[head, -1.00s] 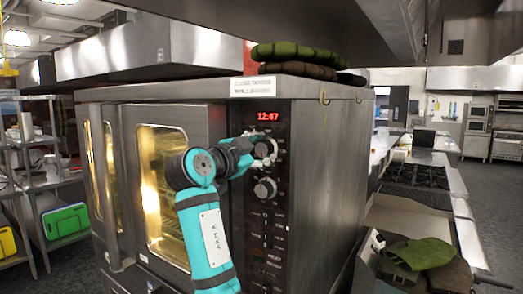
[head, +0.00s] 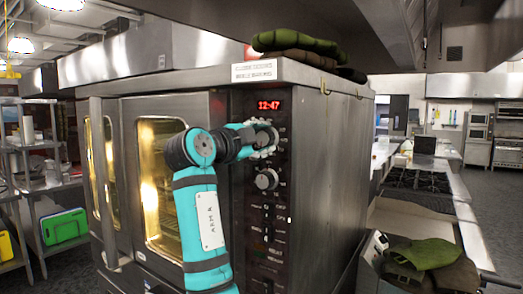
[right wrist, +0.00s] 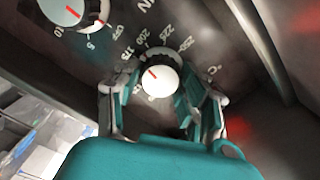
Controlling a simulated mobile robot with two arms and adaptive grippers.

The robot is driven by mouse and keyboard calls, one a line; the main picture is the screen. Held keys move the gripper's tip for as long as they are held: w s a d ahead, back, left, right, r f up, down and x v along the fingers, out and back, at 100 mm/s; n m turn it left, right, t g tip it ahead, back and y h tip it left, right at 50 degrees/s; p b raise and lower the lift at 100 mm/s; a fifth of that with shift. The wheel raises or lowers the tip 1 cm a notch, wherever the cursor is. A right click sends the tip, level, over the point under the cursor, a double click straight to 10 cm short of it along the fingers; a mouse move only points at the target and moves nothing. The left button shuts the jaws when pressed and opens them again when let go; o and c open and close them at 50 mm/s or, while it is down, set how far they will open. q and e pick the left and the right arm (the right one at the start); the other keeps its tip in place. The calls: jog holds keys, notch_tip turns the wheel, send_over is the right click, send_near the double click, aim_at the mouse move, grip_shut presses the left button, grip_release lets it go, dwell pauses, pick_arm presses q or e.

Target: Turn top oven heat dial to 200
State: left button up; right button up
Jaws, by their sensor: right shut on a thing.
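The top heat dial (head: 265,136) is on the oven's dark control panel, under the red 12:47 display. My right gripper (head: 258,138) is at this dial, its fingers small and partly hidden by the wrist. In the right wrist view the dial (right wrist: 160,80) has a white face with a red pointer and a black rim. My right gripper's fingers (right wrist: 158,95) stand on either side of it, shut on it. The pointer tilts up and left, toward the 175 and 200 marks; which one exactly I cannot tell. My left gripper is in neither view.
A second dial (head: 267,180) sits below; it also shows in the right wrist view (right wrist: 68,10). The oven's glass door (head: 160,190) is left of the panel. Folded green and brown cloths (head: 297,42) lie on top. A counter with cloths (head: 430,253) stands at right.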

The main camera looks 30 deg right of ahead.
jog(key=shift+m+b, duration=0.6)
jog(key=shift+m, duration=0.6)
jog(key=o, duration=1.2)
jog(key=shift+d, duration=0.1)
jog(key=v, duration=1.2)
jog(key=shift+f, duration=0.1)
